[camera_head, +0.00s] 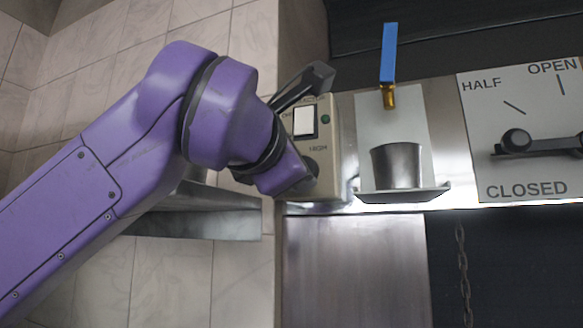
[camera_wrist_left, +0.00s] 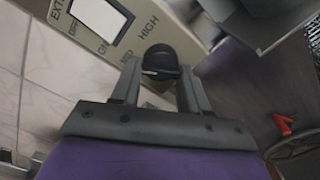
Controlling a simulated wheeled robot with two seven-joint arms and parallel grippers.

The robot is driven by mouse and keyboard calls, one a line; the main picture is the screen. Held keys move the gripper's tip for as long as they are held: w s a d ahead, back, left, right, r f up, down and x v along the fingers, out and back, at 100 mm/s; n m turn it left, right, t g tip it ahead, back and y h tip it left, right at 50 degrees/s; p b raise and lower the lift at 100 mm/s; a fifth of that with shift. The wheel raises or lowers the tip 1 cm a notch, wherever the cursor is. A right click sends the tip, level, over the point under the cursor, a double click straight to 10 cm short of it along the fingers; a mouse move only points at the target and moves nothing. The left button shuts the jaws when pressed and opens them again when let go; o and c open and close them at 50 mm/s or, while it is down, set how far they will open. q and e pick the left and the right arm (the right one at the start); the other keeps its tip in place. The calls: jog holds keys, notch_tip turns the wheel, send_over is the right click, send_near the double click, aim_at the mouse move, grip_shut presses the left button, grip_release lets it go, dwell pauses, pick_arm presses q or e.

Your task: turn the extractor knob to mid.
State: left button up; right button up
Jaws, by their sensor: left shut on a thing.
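The extractor knob (camera_wrist_left: 160,60) is round and black, with a pale pointer line, on the beige control box. In the left wrist view it sits between the two fingers of my left gripper (camera_wrist_left: 157,78), which is shut on it. In the head view the knob (camera_head: 311,167) shows only in part, because my purple left wrist covers most of it. The beige box (camera_head: 333,160) carries a white rocker switch, a green light and the label HIGH. The exact pointer setting is hard to read. My right gripper is in neither view.
A metal cup (camera_head: 396,165) stands on a small shelf (camera_head: 405,195) right of the box, below a blue-handled tap (camera_head: 388,55). Further right is a damper plate (camera_head: 520,175) marked HALF, OPEN and CLOSED. A chain (camera_head: 461,260) hangs below. A steel shelf (camera_head: 200,222) is behind my arm.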

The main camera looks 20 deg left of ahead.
pick_arm(q)
jog(key=shift+r, duration=0.1)
dwell(0.3)
jog(key=o, duration=1.1)
jog(key=shift+c, duration=0.2)
jog(key=shift+w, duration=0.1)
jog(key=s+b, duration=0.3)
jog(key=s, duration=0.7)
jog(key=shift+s+a, duration=0.15)
jog(key=shift+s, duration=0.1)
